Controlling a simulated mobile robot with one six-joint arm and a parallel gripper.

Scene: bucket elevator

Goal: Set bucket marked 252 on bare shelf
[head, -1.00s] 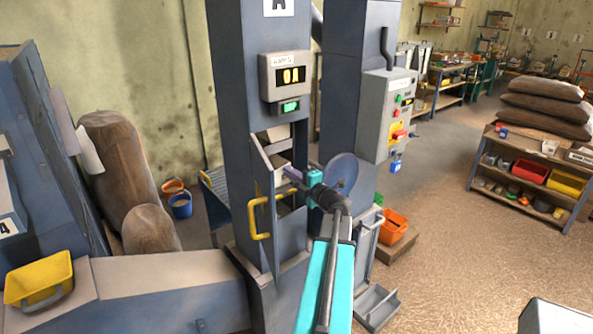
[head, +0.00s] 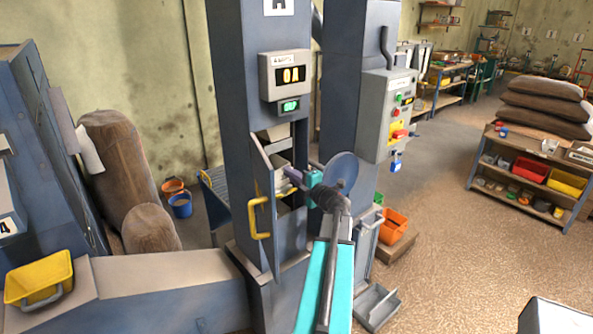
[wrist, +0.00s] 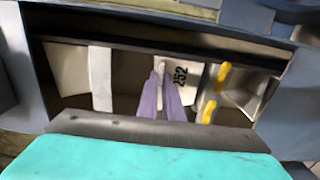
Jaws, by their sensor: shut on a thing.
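The pale bucket marked 252 (wrist: 181,76) is in the wrist view, its black number turned sideways. My gripper (wrist: 161,68) has its purple fingers close together on the bucket's near side, shut on it. In the head view my gripper (head: 291,175) reaches into the opening of the blue-grey elevator column, beside the open door with a yellow handle (head: 259,218). A pale shape at the fingertips there seems to be the bucket. Much of it is hidden by the column and gripper. I cannot make out a bare shelf clearly.
Pale pieces (wrist: 101,78) stand left of the bucket inside the opening, and yellow parts (wrist: 222,76) are close on its right. A control box (head: 387,115) hangs on the right column.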

